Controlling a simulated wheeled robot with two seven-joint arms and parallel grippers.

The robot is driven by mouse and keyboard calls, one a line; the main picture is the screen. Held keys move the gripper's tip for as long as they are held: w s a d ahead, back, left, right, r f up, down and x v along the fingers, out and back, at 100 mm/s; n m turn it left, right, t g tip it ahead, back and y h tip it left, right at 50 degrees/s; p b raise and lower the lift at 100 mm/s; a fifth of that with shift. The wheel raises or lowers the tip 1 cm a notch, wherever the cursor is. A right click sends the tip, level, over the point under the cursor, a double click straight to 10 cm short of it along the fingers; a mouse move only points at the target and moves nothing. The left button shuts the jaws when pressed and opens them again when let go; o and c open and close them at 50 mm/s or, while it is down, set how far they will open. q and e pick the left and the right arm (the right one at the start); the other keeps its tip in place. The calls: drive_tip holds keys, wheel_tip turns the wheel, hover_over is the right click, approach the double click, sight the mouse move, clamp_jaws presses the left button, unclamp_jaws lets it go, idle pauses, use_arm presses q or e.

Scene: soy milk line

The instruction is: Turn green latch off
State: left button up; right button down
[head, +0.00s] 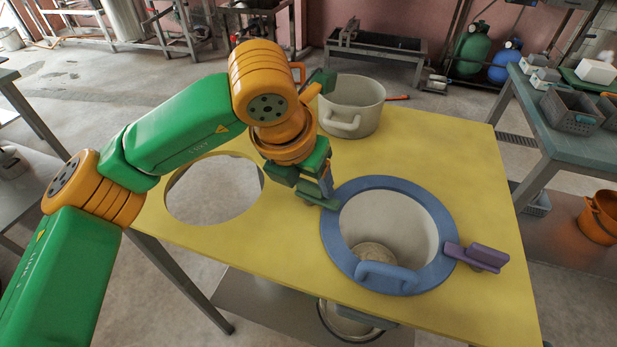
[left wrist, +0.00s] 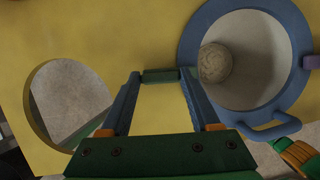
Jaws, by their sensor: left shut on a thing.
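The green latch (left wrist: 160,76) is a short green bar at the left side of the blue ring (left wrist: 192,48). My left gripper (left wrist: 161,80) is shut on it, with one finger at each end of the bar. In the head view, the green latch (head: 319,202) shows only in part below my left gripper (head: 315,190), which hides the rest. The blue ring (head: 338,262) sits around a pale deep pot (head: 405,220) in the yellow table.
A purple latch (head: 476,256) sticks out at the ring's right side, and a blue handle (head: 386,275) at its front. The yellow table (head: 440,150) has an open round hole to the left. A pale pot (head: 352,105) stands behind my gripper.

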use_arm(q)
drive_tip(key=m+h, duration=0.1)
drive_tip(key=m, duration=0.2)
drive_tip(key=shift+w+a+g+b, duration=0.1)
drive_tip(key=shift+g+b, duration=0.2)
drive_tip(key=m+g+h+p, duration=0.1)
drive_tip(key=m, duration=0.2)
drive_tip(key=shift+r+m, duration=0.1)
drive_tip(key=shift+m, duration=0.3)
drive_tip(key=m+g+p, duration=0.1)
drive_tip(key=m, duration=0.1)
drive_tip(key=shift+w+r+m+p, duration=0.1)
drive_tip(key=shift+w+m+p, duration=0.05)
drive_tip(key=shift+m+p, duration=0.25)
drive_tip(key=m+p, duration=0.1)
drive_tip(key=m+g+p, duration=0.1)
drive_tip(key=m, duration=0.1)
drive_tip(key=shift+w+m+g+h, duration=0.1)
drive_tip(key=shift+m+g+h, duration=0.2)
drive_tip(key=m+g+p, duration=0.1)
drive_tip(key=m+p, duration=0.2)
drive_tip(key=shift+w, duration=0.1)
drive_tip(key=shift+m+g+p, duration=0.3)
drive_tip(key=shift+m+g, duration=0.1)
drive_tip(key=shift+m, duration=0.3)
drive_tip(key=shift+f, duration=0.25)
